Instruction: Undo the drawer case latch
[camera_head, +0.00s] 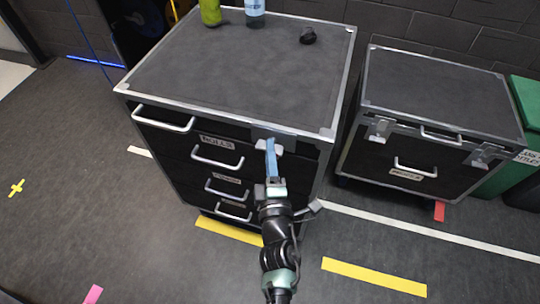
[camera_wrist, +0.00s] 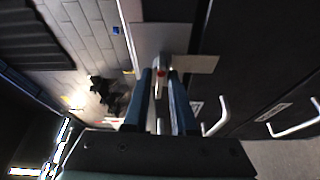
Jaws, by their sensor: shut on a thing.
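The drawer case (camera_head: 235,75) is a black case with metal edges and several white-handled drawers. Its latch is a grey metal plate (camera_head: 284,133) at the upper right of the drawer front; in the wrist view the plate (camera_wrist: 205,63) carries a small metal part with a red spot (camera_wrist: 161,72). My gripper (camera_head: 271,143) has blue fingers and reaches up to this plate. In the wrist view the fingers (camera_wrist: 161,80) stand on both sides of the small metal part and are shut on it. The fingers hide much of the latch in the head view.
A lower black case (camera_head: 435,95) with two latches stands to the right, beside a green bin (camera_head: 528,105). On the drawer case stand a green can (camera_head: 210,12), a blue bottle (camera_head: 255,12) and a small black object (camera_head: 308,35). Floor in front is clear, with tape strips.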

